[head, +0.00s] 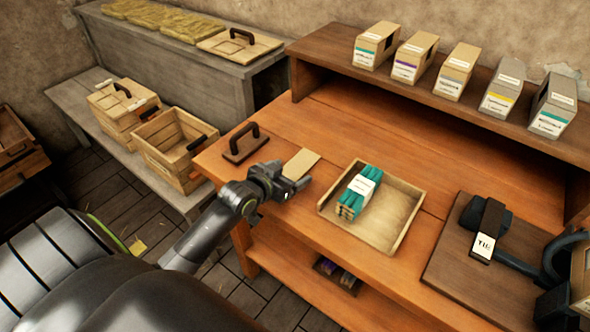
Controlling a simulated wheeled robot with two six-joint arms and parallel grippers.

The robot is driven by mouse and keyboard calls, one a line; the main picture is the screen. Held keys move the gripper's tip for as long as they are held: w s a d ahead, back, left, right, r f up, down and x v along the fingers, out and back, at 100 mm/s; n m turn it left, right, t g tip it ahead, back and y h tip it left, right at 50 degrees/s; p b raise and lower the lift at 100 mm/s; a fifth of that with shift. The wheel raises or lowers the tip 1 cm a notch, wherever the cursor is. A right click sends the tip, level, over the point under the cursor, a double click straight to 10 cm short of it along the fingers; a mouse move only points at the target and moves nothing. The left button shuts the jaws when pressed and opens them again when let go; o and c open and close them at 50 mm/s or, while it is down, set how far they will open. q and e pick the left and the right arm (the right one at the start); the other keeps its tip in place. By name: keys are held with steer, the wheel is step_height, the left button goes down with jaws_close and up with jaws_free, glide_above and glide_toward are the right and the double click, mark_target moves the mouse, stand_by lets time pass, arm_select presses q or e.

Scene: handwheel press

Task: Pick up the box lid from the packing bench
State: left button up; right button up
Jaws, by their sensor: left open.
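A pale wooden lid with a dark handle (240,43) lies flat on the grey bench at the back left. A small plain tan board (302,163) lies on the orange-brown bench, and a dark plate with an arched handle (238,150) lies left of it. I cannot tell for sure which of these is the box lid. My left gripper (297,187) is open and empty, just in front of the tan board, near the bench's front edge. It appears apart from the board. My right gripper is not in view.
An open tray (409,216) holding a teal bundle (357,194) stands right of the gripper. A dark device (487,227) sits on a brown board. Several cartons (457,72) line the shelf. An open crate (160,148) and a lidded crate (112,119) stand on the low grey bench.

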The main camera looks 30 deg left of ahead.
arm_select(q)
steer(key=c, duration=1.1)
steer(key=shift+o, duration=0.2)
